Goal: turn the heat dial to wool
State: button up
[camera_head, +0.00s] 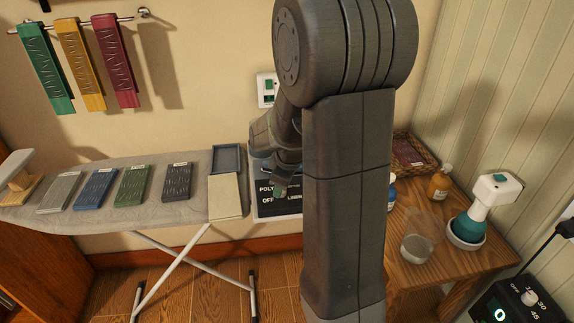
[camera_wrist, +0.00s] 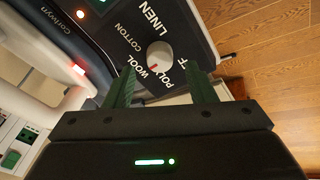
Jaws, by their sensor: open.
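The heat dial (camera_wrist: 160,55) is a round white knob on a dark panel (camera_wrist: 110,22) in the wrist view. Labels for linen, cotton, wool and poly ring it, with another label partly cut off. Its red mark sits at the lower-left edge, near the wool and poly labels; I cannot tell exactly which it lines up with. My gripper (camera_wrist: 160,68) is open, its green fingers apart on either side below the dial, with no clear contact. In the head view my gripper (camera_head: 281,187) is over the panel (camera_head: 268,208), and the dial is hidden.
An ironing board (camera_head: 120,212) with several coloured fabric samples stands left of the panel. A wooden table (camera_head: 440,240) at the right holds a glass jar (camera_head: 417,248), bottles, a basket (camera_head: 412,158) and a white-and-teal steamer (camera_head: 485,212). A timer box (camera_head: 520,300) is at the lower right.

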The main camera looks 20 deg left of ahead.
jog(key=v, duration=1.1)
jog(key=x, duration=1.3)
jog(key=shift+f, duration=0.25)
